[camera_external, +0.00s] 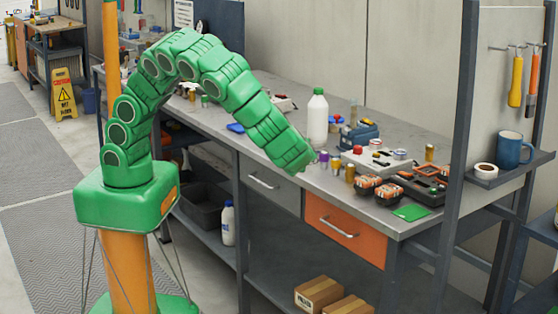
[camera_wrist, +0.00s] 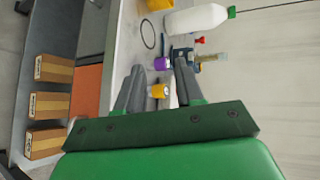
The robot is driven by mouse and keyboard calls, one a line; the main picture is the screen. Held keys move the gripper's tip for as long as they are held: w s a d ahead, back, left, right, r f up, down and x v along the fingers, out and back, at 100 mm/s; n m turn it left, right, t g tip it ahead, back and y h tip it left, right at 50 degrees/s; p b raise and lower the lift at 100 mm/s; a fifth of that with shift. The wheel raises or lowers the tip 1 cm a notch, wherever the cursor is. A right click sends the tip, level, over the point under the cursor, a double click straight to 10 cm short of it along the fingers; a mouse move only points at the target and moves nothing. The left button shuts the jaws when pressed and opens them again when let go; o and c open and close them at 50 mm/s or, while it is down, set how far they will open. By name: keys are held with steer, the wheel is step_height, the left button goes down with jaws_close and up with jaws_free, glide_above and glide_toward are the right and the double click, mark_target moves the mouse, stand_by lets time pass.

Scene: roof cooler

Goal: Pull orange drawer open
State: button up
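The orange drawer (camera_external: 325,233) is under the right part of the workbench and looks shut, its front in line with the bench. Its light bar handle (camera_external: 340,228) runs across the front. In the wrist view the orange front (camera_wrist: 87,88) shows at left, partly hidden by my gripper; I cannot make out the handle there. My gripper (camera_external: 309,163) is near the bench's front edge, above and left of the orange drawer, apart from the handle. In the wrist view its two fingers (camera_wrist: 159,72) stand apart with nothing clearly held between them.
A grey drawer (camera_external: 268,185) is left of the orange one. The benchtop (camera_external: 385,220) holds a white bottle (camera_external: 317,118), small cans, orange-black tools (camera_external: 368,186) and a green card (camera_external: 411,212). Cardboard boxes (camera_external: 318,294) lie on the low shelf. A post stands at right.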

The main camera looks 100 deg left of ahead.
steer(key=w+d+f+m+t+y, duration=0.1)
steer(key=w+d+f+m+t, duration=0.15)
steer(key=w+d+f, duration=0.45)
steer(key=m+t, duration=0.3)
steer(key=t, duration=0.2)
glide_toward(333, 228)
steer(key=a, duration=0.1)
steer(key=shift+n+h, duration=0.25)
steer(key=shift+h, duration=0.05)
steer(key=shift+w+x, duration=0.1)
steer(key=shift+x, duration=1.9)
steer(key=shift+w+x, duration=0.15)
steer(key=shift+x, duration=1.9)
steer(key=shift+d+r, duration=0.1)
steer(key=shift+r, duration=0.05)
steer(key=shift+s, duration=0.1)
jaws_close()
